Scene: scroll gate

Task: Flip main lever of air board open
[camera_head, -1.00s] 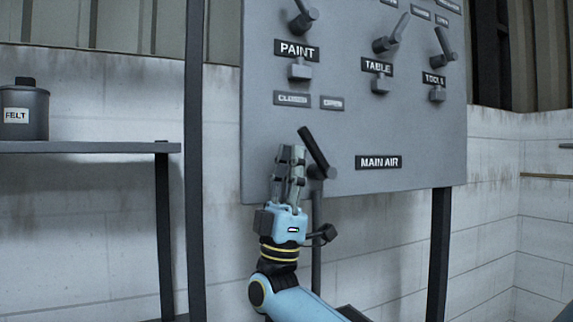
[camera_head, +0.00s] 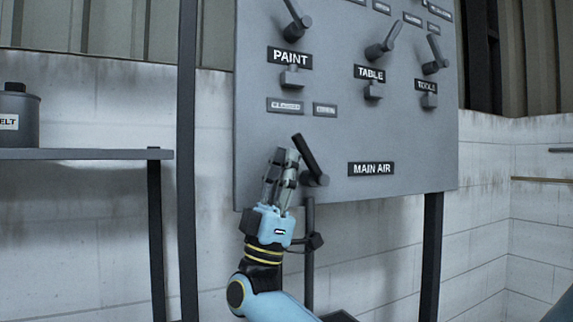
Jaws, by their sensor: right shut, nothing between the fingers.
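The grey air board (camera_head: 400,135) fills the upper middle of the head view. Its main lever (camera_head: 306,157) is a dark bar beside the MAIN AIR label (camera_head: 371,169), tilted up and to the left from its pivot. CLOSED (camera_head: 285,106) and OPEN (camera_head: 325,109) labels are above it. My right gripper (camera_head: 285,158) is shut and empty, pointing up, just left of the lever. I cannot tell whether its fingers touch the lever. My left gripper is not in view.
Smaller levers for PAINT (camera_head: 297,20), TABLE (camera_head: 382,42) and TOOLS (camera_head: 435,56) are higher on the board. A dark post (camera_head: 187,160) stands left of the board. A shelf (camera_head: 80,154) with a FELT can (camera_head: 18,115) is at the far left.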

